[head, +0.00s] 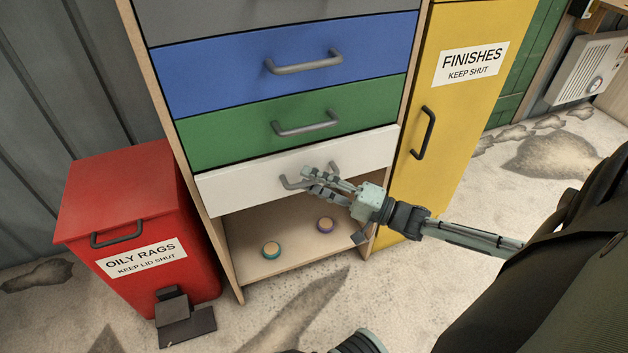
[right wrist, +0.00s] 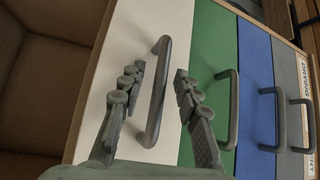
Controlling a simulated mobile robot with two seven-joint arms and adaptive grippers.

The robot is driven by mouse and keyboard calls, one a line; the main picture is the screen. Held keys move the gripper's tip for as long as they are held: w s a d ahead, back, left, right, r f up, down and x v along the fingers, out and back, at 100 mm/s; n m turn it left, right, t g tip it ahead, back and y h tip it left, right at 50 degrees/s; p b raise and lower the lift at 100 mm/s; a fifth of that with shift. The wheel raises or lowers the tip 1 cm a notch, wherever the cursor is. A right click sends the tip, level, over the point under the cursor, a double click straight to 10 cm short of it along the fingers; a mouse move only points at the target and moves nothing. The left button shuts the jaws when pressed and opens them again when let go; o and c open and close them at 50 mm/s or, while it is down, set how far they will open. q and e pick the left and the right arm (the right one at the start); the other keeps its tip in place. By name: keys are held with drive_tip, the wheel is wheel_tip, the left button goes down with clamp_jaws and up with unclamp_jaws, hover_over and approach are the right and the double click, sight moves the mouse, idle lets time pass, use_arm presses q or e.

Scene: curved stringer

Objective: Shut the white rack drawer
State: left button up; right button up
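The white drawer (head: 235,184) is the lowest drawer of the wooden-sided rack, under the green one. Its front overlaps the rack's side posts and appears to stand out a little from the rack. Its grey bar handle (right wrist: 157,95) runs between the fingers of my right gripper (head: 311,180) in the right wrist view. The fingers are spread, one on each side of the bar, and do not appear closed on it. In the head view the gripper partly hides the handle. The white drawer also shows in the right wrist view (right wrist: 128,50). My left gripper is not in view.
Green (head: 230,139) and blue (head: 210,75) drawers above look shut. A red bin (head: 120,200) stands left, a yellow cabinet (head: 445,120) right.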

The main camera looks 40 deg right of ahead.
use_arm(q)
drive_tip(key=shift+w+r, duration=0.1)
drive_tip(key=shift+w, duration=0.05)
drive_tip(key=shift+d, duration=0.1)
use_arm(e)
clamp_jaws()
drive_tip(key=shift+w, duration=0.25)
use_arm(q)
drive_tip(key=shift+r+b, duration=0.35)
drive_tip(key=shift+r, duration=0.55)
use_arm(e)
drive_tip(key=shift+w+d+r, duration=0.1)
drive_tip(key=shift+w+d, duration=0.1)
drive_tip(key=shift+w, duration=0.25)
drive_tip(key=shift+w+d, duration=0.15)
drive_tip(key=shift+w, duration=0.3)
